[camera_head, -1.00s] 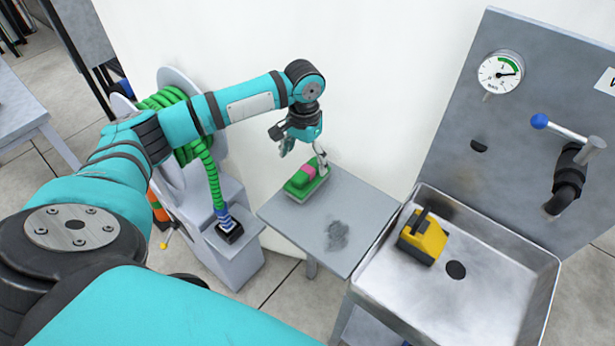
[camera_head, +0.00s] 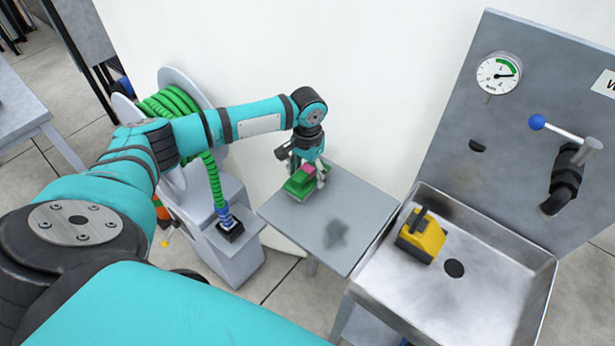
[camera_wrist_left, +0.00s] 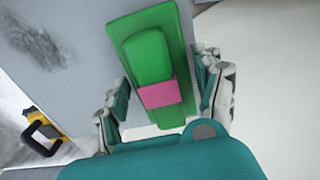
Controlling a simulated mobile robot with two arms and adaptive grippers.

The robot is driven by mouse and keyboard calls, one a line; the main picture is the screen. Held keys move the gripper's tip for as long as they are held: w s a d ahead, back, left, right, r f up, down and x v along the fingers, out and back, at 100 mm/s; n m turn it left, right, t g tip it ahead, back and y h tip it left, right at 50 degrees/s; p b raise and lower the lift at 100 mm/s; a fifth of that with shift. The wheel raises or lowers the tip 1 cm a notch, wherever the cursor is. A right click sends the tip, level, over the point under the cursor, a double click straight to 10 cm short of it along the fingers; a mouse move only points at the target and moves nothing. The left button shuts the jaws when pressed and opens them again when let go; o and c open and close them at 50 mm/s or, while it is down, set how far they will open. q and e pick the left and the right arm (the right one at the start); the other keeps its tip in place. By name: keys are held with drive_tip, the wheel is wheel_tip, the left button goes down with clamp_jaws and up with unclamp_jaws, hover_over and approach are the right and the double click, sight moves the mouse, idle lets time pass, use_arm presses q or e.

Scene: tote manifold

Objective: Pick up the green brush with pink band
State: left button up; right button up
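The green brush (camera_head: 299,187) with a pink band (camera_wrist_left: 160,94) lies on the left part of a small grey side table (camera_head: 340,215). My left gripper (camera_head: 307,174) is down over the brush, pointing downward. In the left wrist view, the brush (camera_wrist_left: 149,58) lies between the two fingers, one on each side near the band. The fingers are open, with a visible gap on the left side; the right finger is closer to the brush. My right gripper is in neither view.
A metal sink (camera_head: 490,290) with a yellow and black tool (camera_head: 424,238) in it stands right of the table. A grey panel with a gauge (camera_head: 498,73) and a blue-knobbed lever (camera_head: 537,122) rises behind. A green hose reel (camera_head: 175,110) is at left.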

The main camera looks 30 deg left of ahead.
sight(309, 172)
use_arm(q)
drive_tip(key=c, duration=0.8)
drive_tip(key=shift+r, duration=0.1)
drive_tip(key=shift+r, duration=0.5)
drive_tip(key=shift+s+d+r+b, duration=0.15)
drive_tip(key=shift+d+r+b, duration=0.1)
drive_tip(key=shift+r, duration=0.35)
drive_tip(key=shift+s+d+r+b, duration=0.15)
drive_tip(key=shift+d+r+b, duration=0.1)
drive_tip(key=shift+r, duration=0.35)
drive_tip(key=s+d+r+b, duration=0.1)
drive_tip(key=s+d, duration=0.8)
drive_tip(key=d, duration=0.2)
drive_tip(key=shift+d+r, duration=0.25)
drive_tip(key=shift+d, duration=0.05)
drive_tip(key=shift+s, duration=0.1)
